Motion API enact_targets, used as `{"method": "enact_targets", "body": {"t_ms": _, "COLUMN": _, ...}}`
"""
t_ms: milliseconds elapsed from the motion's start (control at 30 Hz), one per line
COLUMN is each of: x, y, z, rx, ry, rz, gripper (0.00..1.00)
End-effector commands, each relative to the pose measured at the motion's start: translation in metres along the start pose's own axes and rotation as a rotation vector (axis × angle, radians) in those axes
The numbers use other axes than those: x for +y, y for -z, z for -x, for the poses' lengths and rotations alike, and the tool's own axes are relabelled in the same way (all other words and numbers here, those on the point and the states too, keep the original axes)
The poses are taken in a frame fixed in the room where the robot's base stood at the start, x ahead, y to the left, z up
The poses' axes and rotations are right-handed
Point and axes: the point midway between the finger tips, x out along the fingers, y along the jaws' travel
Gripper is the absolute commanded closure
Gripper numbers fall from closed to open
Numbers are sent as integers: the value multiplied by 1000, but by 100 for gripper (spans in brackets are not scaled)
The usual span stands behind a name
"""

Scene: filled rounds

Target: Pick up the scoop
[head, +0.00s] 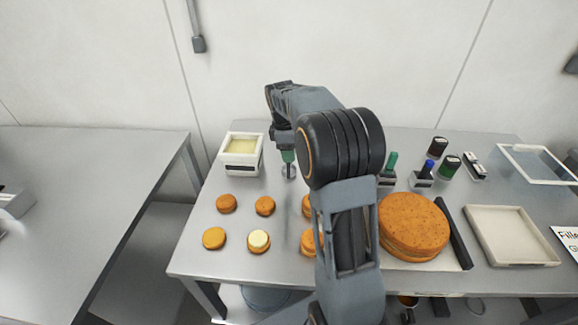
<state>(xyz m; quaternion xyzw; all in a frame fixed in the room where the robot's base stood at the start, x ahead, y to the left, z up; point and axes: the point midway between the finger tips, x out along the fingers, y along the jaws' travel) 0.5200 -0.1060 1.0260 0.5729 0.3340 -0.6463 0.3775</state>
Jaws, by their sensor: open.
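The scoop (288,157) shows as a short green handle with a grey metal part below it, right of the white tub. It looks upright. My gripper (284,142) is open and points down at the top of the green handle. The fingers are small and partly hidden by my wrist, so I cannot tell whether they are around the handle or just above it.
A white tub (241,167) of cream stands close left of my gripper. Several small round cakes (265,206) lie in front, one cream-topped. A large round cake (413,225), an empty tray (511,236) and a green-handled tool (391,163) are to the right. My arm hides the middle.

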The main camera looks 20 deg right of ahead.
Motion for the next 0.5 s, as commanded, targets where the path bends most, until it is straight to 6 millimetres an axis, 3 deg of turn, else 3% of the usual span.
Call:
{"method": "enact_targets", "body": {"t_ms": 67, "x": 0, "y": 0, "z": 0, "rx": 0, "ry": 0, "rz": 0, "gripper": 50}}
{"method": "enact_targets", "body": {"t_ms": 500, "x": 0, "y": 0, "z": 0, "rx": 0, "ry": 1, "rz": 0, "gripper": 92}}
